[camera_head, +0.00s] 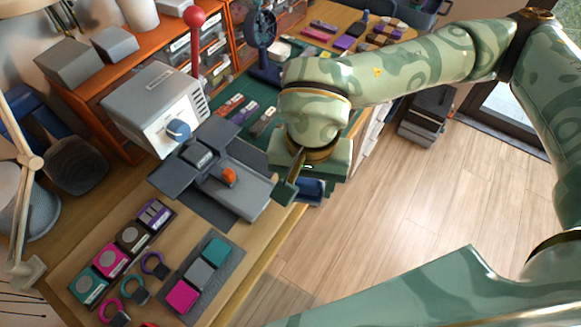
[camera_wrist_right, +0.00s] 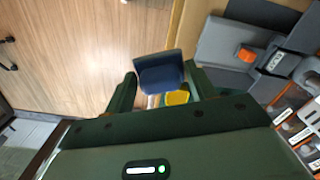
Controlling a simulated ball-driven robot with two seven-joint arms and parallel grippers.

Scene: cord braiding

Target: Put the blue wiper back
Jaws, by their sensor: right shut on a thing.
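The blue wiper (camera_wrist_right: 160,72) is a dark blue block between the two fingers of my right gripper (camera_wrist_right: 159,84) in the right wrist view. My right gripper is shut on it. A yellow patch (camera_wrist_right: 177,98) shows just below the block, between the fingers. In the head view the blue wiper (camera_head: 311,190) sticks out under my right gripper (camera_head: 298,188), partly hidden by it, by the bench's right edge and the grey machine bed. I cannot tell which spot is the wiper's own place. My left gripper is not in view.
A grey machine (camera_head: 155,100) with a red-knobbed lever and a flat bed with an orange knob (camera_head: 229,176) stands left of the gripper. Coloured pads lie on a dark mat (camera_head: 231,243) in front. A green mat (camera_head: 268,97) lies behind. Open wooden floor (camera_head: 400,210) is at right.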

